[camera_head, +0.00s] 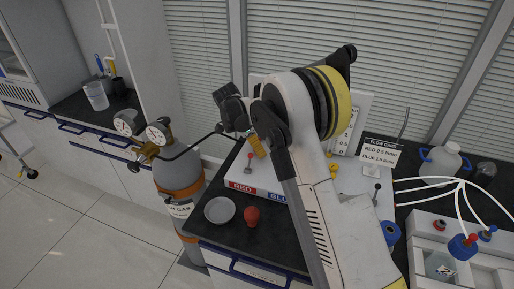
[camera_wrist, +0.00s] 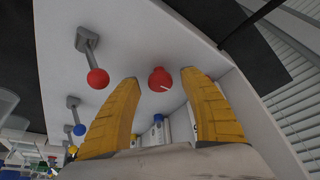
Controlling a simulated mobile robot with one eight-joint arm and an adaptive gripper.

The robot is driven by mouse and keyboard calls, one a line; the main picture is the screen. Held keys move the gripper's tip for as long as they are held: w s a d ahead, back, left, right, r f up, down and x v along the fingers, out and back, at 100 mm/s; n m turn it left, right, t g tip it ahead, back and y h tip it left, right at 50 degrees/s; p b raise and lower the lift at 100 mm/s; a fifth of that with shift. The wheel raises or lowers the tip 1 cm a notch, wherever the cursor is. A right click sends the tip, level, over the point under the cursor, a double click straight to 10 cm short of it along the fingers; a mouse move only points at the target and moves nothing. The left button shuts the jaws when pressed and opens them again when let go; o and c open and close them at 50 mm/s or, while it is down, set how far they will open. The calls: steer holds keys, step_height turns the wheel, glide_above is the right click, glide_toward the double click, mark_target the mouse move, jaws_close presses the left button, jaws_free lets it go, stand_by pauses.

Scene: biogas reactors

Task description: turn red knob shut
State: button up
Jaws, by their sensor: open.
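In the wrist view, a round red knob (camera_wrist: 160,80) with a pale pointer line sits on the white panel (camera_wrist: 135,35). It appears between the two yellow fingertips of my gripper (camera_wrist: 159,75), which are spread apart and hold nothing. Whether a finger touches the knob I cannot tell. Left of the left finger is a red ball on a grey lever (camera_wrist: 97,79). In the head view, my gripper (camera_head: 257,146) is partly hidden by its own arm, just above a red-balled lever (camera_head: 249,157). The red knob is not distinguishable there.
A blue-balled lever (camera_wrist: 79,130) stands farther along the panel. On the dark bench are a grey dish (camera_head: 220,209) and a loose red object (camera_head: 251,216). A gas cylinder (camera_head: 182,175) with gauges stands left of the bench. A flow card (camera_head: 380,152) stands behind.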

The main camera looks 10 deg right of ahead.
steer(key=v, duration=1.2)
